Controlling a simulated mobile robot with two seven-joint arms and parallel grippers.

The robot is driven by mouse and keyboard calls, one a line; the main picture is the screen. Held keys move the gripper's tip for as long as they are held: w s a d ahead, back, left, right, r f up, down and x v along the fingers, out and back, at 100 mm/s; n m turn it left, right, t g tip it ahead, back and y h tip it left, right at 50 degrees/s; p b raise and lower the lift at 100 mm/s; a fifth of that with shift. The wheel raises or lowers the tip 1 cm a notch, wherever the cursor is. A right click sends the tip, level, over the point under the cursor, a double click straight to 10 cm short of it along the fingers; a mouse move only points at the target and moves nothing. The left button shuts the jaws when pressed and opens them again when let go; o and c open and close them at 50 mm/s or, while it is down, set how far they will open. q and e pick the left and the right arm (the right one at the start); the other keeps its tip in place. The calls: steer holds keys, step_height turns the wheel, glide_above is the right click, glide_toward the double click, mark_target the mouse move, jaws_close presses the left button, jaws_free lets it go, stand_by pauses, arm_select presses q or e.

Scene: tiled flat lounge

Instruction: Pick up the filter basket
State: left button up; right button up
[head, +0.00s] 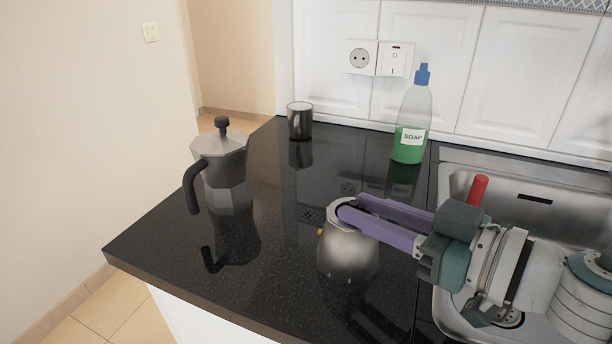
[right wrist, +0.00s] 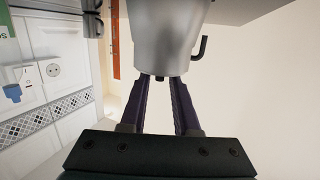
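The moka pot's metal lower chamber (head: 347,252) stands on the dark counter. Its pale round rim faces up. The filter basket cannot be made out; the purple fingers cover part of the chamber's top. My right gripper (head: 351,205) reaches in from the right, with its fingertips at that rim. Its fingers are apart in both views, and I see nothing clasped between them. In the upside-down right wrist view the gripper (right wrist: 160,82) points towards a metal pot body. The moka pot's upper part (head: 223,170), with black handle and knob, stands upright at left. My left gripper is not in view.
A metal sink (head: 520,170) lies at right, under my right arm. The counter (head: 180,262) is clear at its front left, and its left edge drops to the floor.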

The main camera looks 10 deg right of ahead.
jaws_close()
stand_by(1.4)
